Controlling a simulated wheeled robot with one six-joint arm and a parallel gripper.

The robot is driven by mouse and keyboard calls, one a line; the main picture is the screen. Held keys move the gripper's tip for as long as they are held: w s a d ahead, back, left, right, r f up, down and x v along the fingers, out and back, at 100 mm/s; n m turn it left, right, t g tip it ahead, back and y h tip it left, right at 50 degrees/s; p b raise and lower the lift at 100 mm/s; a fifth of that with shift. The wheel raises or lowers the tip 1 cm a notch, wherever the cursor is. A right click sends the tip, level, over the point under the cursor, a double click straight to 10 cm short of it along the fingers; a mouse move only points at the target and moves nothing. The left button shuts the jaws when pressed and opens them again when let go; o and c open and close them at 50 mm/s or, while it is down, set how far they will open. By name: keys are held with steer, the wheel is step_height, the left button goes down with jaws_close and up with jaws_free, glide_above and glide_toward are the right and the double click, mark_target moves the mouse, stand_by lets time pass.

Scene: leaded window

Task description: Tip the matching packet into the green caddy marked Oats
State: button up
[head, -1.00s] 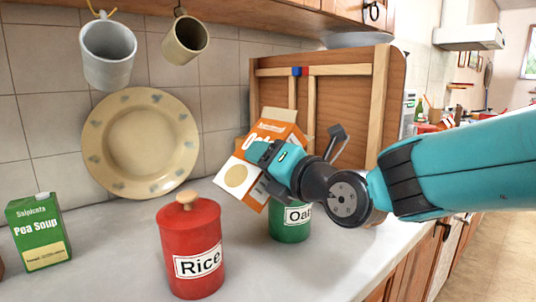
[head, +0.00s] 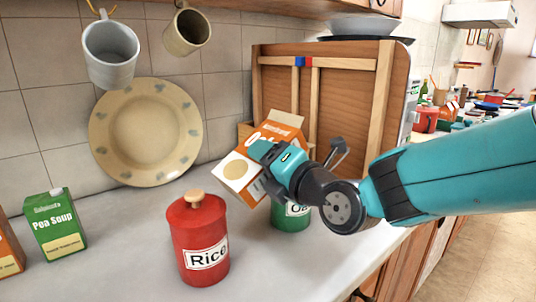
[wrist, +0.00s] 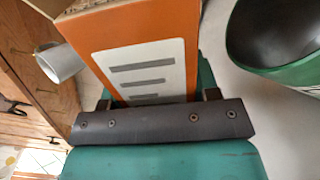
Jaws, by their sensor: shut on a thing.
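The orange and white oats packet (head: 237,170) is tilted in the head view, its lettering partly covered by my gripper (head: 268,158). My gripper is shut on it; in the wrist view the packet (wrist: 150,45) stands between the fingers (wrist: 160,98). The green caddy (head: 290,221) is upright on the counter, below and slightly right of the packet, partly hidden by my gripper. Only "Oa" of its label shows. In the wrist view the caddy (wrist: 305,77) is open-topped and dark inside, apart from the packet on the right. No pouring contents are visible.
A lidded red Rice caddy (head: 200,235) stands in front, left of the green one. A green Pea Soup carton (head: 56,226) and another orange packet (head: 8,250) stand far left. A plate (head: 146,130) leans on the tiles; a wooden panel (head: 345,105) stands behind.

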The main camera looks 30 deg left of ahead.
mark_target(279, 134)
steer(key=shift+s+r+m+p, duration=0.1)
steer(key=shift+r+m+p, duration=0.5)
steer(key=shift+p, duration=1.4)
steer(key=shift+s+r+m+p, duration=0.1)
steer(key=shift+r+m+p, duration=0.1)
steer(key=shift+m+p, duration=1.3)
steer(key=shift+w+r+m+p, duration=0.2)
steer(key=shift+r+m+p, duration=0.75)
steer(key=shift+p, duration=3.65)
steer(key=m, duration=0.1)
steer(key=r+m, duration=0.1)
steer(key=m, duration=0.1)
steer(key=shift+w+d+r+m+b, duration=0.15)
steer(key=shift+w+r+m+b, duration=0.1)
steer(key=shift+w+b, duration=0.15)
steer(key=shift+w+d+r+m, duration=0.2)
steer(key=shift+w+r+m, duration=0.3)
steer(key=shift+m, duration=0.55)
steer(key=shift+w+d+r+m, duration=0.2)
steer(key=shift+w+r+m, duration=0.25)
steer(key=shift+m, duration=0.6)
steer(key=shift+s, duration=0.1)
